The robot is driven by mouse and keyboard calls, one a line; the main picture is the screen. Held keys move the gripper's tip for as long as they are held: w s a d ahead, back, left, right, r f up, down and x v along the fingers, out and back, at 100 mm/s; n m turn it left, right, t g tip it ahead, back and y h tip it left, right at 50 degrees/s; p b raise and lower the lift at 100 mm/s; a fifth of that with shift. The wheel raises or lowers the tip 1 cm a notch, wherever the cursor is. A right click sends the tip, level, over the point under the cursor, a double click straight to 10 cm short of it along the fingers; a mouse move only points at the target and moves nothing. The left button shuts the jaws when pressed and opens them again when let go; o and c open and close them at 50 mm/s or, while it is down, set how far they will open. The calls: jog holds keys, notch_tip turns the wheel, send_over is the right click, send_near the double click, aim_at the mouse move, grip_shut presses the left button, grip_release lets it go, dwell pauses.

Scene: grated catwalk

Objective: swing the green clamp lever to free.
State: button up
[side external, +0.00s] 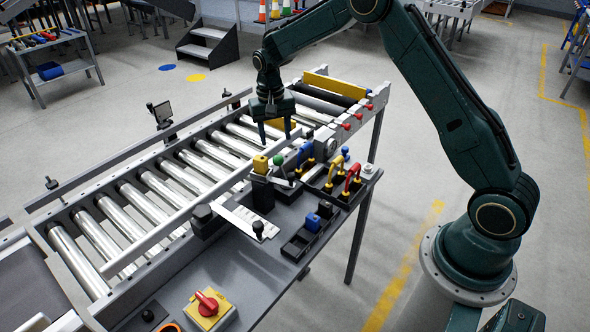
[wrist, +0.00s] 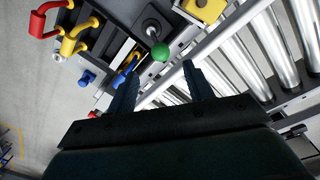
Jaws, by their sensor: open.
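The green clamp lever shows as a green ball knob (side external: 278,160) on the panel beside the roller conveyor, between a yellow-topped block and a blue part. In the wrist view the green knob (wrist: 160,53) sits at the end of a short dark stem, just beyond my fingertips and roughly centred between them. My gripper (side external: 276,134) points down over the conveyor's near rail, behind the knob in the side view. Its two fingers (wrist: 160,72) are apart with nothing between them. I cannot tell how high the fingertips are above the knob.
A yellow-topped block (side external: 261,164) stands close left of the knob. Red and yellow handles (side external: 352,178) and a black tray (side external: 300,242) with blue blocks are to the right. A red rotary switch (side external: 207,303) is nearer. Conveyor rollers (side external: 128,204) lie behind.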

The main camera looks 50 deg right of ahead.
aim_at(278, 156)
notch_tip(278, 156, down, 8)
jog(key=shift+s+d+f, duration=0.1)
jog(key=shift+s+d, duration=0.05)
dwell(0.3)
jog(key=shift+c, duration=0.2)
jog(key=c, duration=0.9)
